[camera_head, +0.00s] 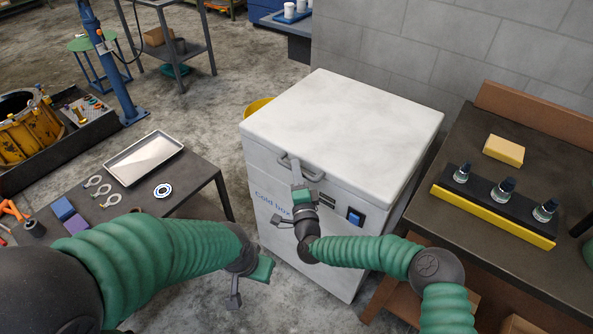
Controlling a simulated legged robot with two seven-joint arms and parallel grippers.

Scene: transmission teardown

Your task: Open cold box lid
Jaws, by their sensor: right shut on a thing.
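The white cold box (327,242) stands upright on the floor in the middle, with blue "Cold box" lettering on its front. Its lid (345,115) lies flat on top and looks closed. A grey lid handle (312,174) sticks out at the lid's front edge. My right gripper (296,178) is at the handle and shut on it; the gripper hides part of the handle. My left gripper (249,284) is low in front of the box, apart from it, with its two fingers spread and nothing between them.
A dark table (205,180) at left holds a metal tray (144,157), rings and blocks. A workbench (480,262) close by on the right holds a yellow-edged rack (490,215) and a yellow block (503,150). A grey wall (420,50) stands behind the box.

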